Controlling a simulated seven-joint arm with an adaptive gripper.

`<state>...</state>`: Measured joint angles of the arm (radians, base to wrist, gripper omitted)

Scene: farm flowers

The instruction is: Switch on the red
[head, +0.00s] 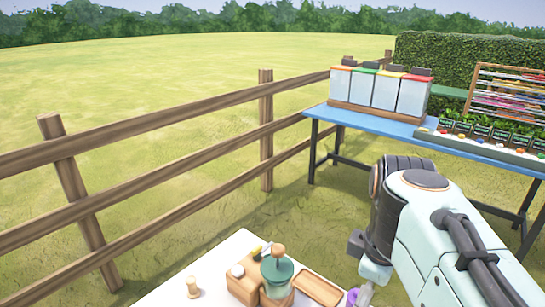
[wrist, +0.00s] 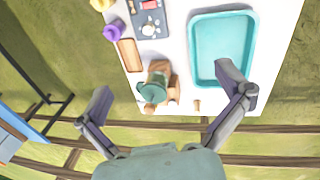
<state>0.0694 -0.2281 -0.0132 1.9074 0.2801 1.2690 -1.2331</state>
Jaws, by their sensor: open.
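Nothing in view is plainly a red switch. On the blue table in the head view, a grey strip (head: 485,147) carries small coloured knobs or buttons, one of them red (head: 444,131); they are too small to tell apart well. In the wrist view, a dark panel (wrist: 147,20) with small light parts lies on the white table; its details are blurred. My gripper (wrist: 165,85) is open and empty, its fingers spread above the white table's edge, with a green-topped wooden grinder (wrist: 154,90) between them in the picture. The fingers are not clear in the head view.
A teal tray (wrist: 221,16), a purple item (wrist: 110,31) and a small wooden tray (wrist: 130,54) are on the white table (wrist: 180,50). Lidded bins (head: 385,90) stand on the blue table (head: 375,121). A wooden fence (head: 150,124) runs along the left.

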